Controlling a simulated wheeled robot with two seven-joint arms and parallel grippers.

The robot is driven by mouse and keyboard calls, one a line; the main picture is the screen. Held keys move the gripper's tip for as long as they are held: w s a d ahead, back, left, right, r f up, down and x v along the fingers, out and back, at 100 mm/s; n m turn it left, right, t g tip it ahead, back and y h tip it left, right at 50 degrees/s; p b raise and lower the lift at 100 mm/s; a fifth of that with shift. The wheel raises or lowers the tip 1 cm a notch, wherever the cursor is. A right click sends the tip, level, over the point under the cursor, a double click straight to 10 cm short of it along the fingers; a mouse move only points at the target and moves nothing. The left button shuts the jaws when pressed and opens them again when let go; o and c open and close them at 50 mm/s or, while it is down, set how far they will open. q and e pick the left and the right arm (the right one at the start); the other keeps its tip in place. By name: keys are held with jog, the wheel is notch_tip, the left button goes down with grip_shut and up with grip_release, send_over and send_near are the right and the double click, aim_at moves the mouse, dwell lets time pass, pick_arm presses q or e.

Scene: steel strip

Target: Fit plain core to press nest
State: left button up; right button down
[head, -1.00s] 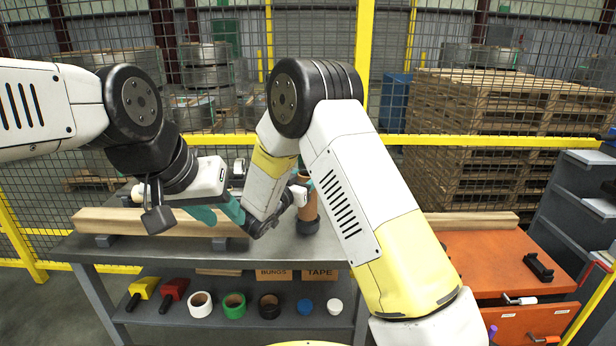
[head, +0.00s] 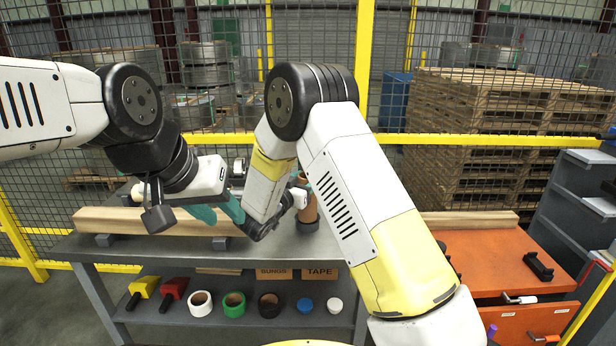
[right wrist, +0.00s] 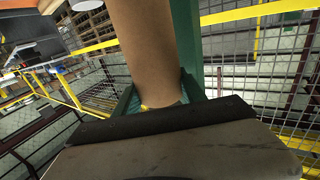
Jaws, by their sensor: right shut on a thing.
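The plain core is a brown cardboard tube (head: 308,210), upright over a dark round press nest (head: 307,226) on the grey bench. My right forearm and wrist hide part of it, so I cannot tell how far it sits in the nest. In the right wrist view the core (right wrist: 140,50) stands between my right gripper's green fingers (right wrist: 155,103), which are shut on it. My left gripper (head: 220,212) has its teal fingers apart and empty, over the wooden beam left of the core.
A long wooden beam (head: 140,222) lies along the bench back. The lower shelf (head: 180,317) holds tape rolls, red and yellow tools and caps. An orange cabinet (head: 490,262) stands right, wire fencing behind. The bench front is clear.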

jog(key=shift+f, duration=1.3)
jog(key=c, duration=0.6)
grip_release()
